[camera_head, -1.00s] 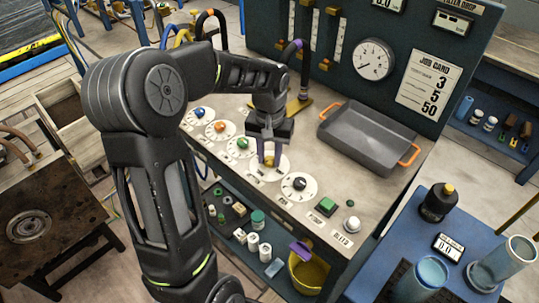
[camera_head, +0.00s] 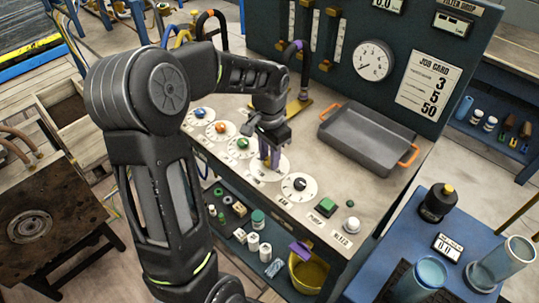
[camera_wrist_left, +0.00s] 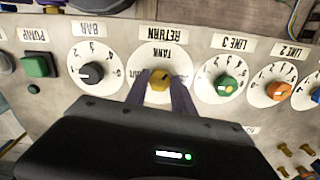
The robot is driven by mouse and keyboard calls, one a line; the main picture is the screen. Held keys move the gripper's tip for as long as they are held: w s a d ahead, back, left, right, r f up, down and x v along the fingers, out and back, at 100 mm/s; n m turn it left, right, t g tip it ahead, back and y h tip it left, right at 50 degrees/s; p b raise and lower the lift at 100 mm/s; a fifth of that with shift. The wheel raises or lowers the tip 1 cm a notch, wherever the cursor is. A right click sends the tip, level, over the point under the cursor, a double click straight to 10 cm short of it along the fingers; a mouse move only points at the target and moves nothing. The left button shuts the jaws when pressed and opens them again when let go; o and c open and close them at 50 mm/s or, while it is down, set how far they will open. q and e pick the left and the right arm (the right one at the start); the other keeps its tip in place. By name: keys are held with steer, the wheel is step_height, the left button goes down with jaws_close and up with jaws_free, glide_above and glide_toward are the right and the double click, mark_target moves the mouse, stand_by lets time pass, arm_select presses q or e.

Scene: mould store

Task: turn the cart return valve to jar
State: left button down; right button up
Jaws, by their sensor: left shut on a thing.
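The return valve is a yellow knob (camera_wrist_left: 159,82) on a white dial (camera_wrist_left: 158,57), upside down in the left wrist view. The RETURN label and the word TANK are readable; the lower part of the dial is hidden by my gripper, and I see no JAR mark. My left gripper (camera_wrist_left: 160,88) has its purple fingers on both sides of the knob and is shut on it. In the head view my left gripper (camera_head: 270,158) reaches down onto the return dial (camera_head: 266,174), covering the knob. My right gripper is not in view.
Beside the return dial are the black BAR knob (camera_head: 299,184) and the green LINE 3 knob (camera_head: 242,143). A green pump button (camera_head: 325,205) and a grey tray with orange handles (camera_head: 370,133) are on the same bench top. A gauge panel (camera_head: 345,60) stands behind.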

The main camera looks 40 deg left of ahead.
arm_select(q)
steer(key=m, duration=0.5)
steer(key=shift+m+p, duration=0.3)
steer(key=m, duration=0.5)
steer(key=shift+p, duration=0.35)
steer(key=shift+m, duration=0.3)
steer(key=c, duration=1.1)
jaws_free()
step_height(320, 180, up, 8)
steer(key=shift+f, duration=0.1)
